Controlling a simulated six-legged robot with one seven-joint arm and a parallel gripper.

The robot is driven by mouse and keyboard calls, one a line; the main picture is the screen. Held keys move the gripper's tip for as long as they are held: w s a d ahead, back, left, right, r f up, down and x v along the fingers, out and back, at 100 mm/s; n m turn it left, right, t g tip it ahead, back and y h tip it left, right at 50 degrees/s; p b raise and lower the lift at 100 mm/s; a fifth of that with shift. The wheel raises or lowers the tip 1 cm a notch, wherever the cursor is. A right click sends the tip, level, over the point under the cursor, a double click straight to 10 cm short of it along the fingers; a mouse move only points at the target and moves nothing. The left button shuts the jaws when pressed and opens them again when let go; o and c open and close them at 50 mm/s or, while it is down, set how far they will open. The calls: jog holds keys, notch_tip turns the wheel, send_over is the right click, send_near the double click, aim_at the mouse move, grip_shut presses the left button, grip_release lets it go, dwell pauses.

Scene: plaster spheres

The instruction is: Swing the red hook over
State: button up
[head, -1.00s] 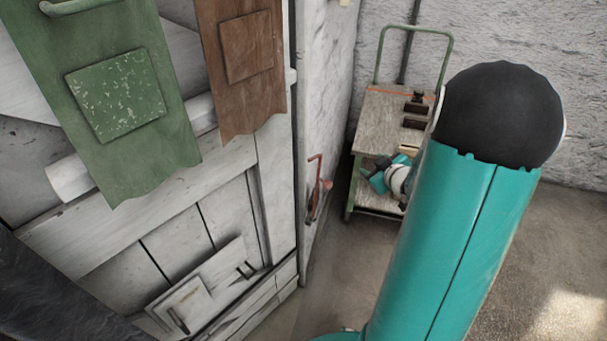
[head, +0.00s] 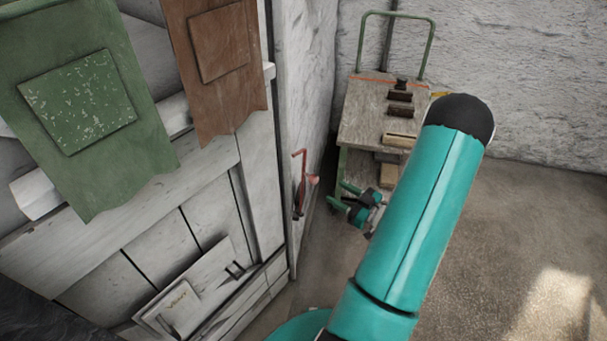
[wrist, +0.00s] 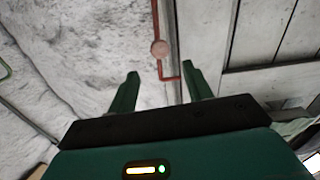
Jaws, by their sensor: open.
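The red hook (head: 299,180) is a thin bent rod on the end face of the white wooden panelling, with a paler round knob on it. In the wrist view the red hook (wrist: 155,22) comes down from the top edge and bends right at its lower end, between the two fingers in the picture. My gripper (head: 341,195) is open and empty, to the right of the hook and apart from it in the head view. In the wrist view my gripper (wrist: 161,72) shows two dark green fingers spread wide. Whether either finger touches the hook cannot be told.
A small trolley (head: 365,125) with a green handle and wooden blocks stands behind my arm. Green cloth (head: 85,120) and brown cloth (head: 215,60) hang on the panelling at left. The floor (head: 500,220) at right is clear.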

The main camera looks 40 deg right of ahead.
aim_at(311, 178)
jog(key=w, duration=0.4)
jog(key=w+a, duration=0.1)
jog(key=w, duration=0.3)
jog(key=w+a, duration=0.1)
jog(key=w, duration=0.2)
jog(key=shift+w+a, duration=0.15)
jog(key=shift+w, duration=0.25)
grip_shut()
